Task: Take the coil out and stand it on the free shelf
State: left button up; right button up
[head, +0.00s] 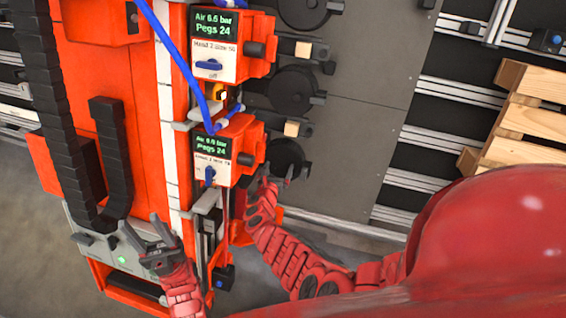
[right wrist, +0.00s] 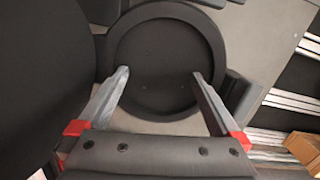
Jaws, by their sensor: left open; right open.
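A round dark drum (head: 284,157) sits at the side of the lower orange nailing head (head: 238,140). In the right wrist view a round black canister (right wrist: 165,58) with a raised rim lies straight ahead, its face toward the camera. No coil shows clearly; I cannot tell whether one is inside the canister. My right gripper (head: 277,176) is open at the lower drum; in its wrist view the two fingers (right wrist: 160,74) overlap the canister's lower part with nothing held. My left gripper (head: 143,221) is open and empty before the orange machine, at lower left. I cannot make out a free shelf.
Two more dark drums, upper (head: 303,12) and middle (head: 295,92), are stacked above. An upper orange head (head: 230,45) and a blue hose (head: 185,70) are close by. Wooden pallet boards (head: 530,122) lie at right. A large dark surface (right wrist: 40,70) fills the wrist view's left.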

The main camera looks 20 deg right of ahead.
aim_at(282, 164)
jog(key=b+x, duration=0.2)
jog(key=x, duration=0.2)
jog(key=shift+s+d+f+b, duration=0.15)
jog(key=shift+s+f+b, duration=0.05)
jog(key=shift+b, duration=0.1)
jog(key=shift+w, duration=0.2)
jog(key=shift+r, duration=0.15)
jog(key=shift+c, duration=0.7)
grip_shut()
